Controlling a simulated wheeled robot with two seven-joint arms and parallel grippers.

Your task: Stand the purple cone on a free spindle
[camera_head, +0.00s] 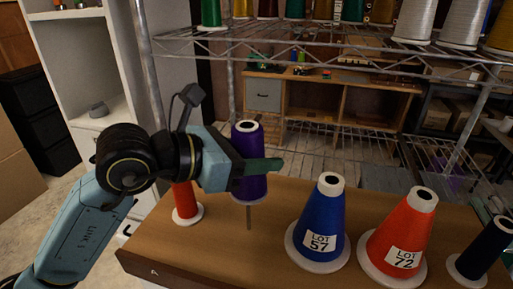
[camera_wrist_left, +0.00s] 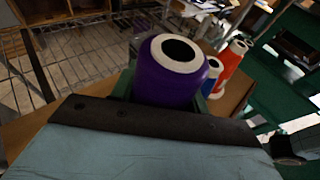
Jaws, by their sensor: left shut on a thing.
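The purple cone (camera_head: 247,142) is upright in my left gripper (camera_head: 262,166), which is shut on it. In the head view the cone is above the wooden board, and a thin bare spindle (camera_head: 249,216) shows right below it. I cannot tell whether the spindle's tip is inside the cone. In the left wrist view the purple cone (camera_wrist_left: 172,72) fills the space between the fingers, its white top ring facing up. My right gripper is not in view.
On the wooden board (camera_head: 180,255) stand a blue cone (camera_head: 318,225) marked LOT 57, a red cone (camera_head: 400,240) marked LOT 72, a dark cone (camera_head: 480,250) at the right, and a small red-orange cone (camera_head: 185,203) behind my left wrist. A wire rack (camera_head: 320,62) with cones rises behind.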

